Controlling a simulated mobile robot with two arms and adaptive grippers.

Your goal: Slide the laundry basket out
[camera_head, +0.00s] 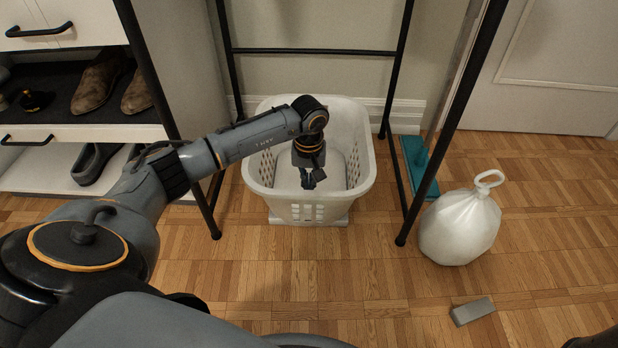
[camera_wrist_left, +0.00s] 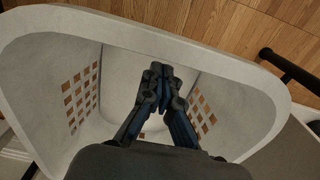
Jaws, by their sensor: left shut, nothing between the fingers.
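The white laundry basket (camera_head: 357,172) stands on the wood floor under a black metal frame, between the frame's legs. It is open at the top and has rows of holes in its walls. My left gripper (camera_head: 308,183) points down inside the basket's opening, near its front wall. In the left wrist view the gripper (camera_wrist_left: 160,85) is shut and empty, with the basket's rim (camera_wrist_left: 140,35) curving around it. I cannot tell from these frames whether the fingers touch the wall.
The black frame's legs (camera_head: 407,225) stand on both sides of the basket. A white tied bag (camera_head: 460,228) and a teal dustpan-like object (camera_head: 418,165) are to the right. A grey block (camera_head: 473,311) lies in front. A shoe cabinet (camera_head: 75,134) stands left. Floor before the basket is clear.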

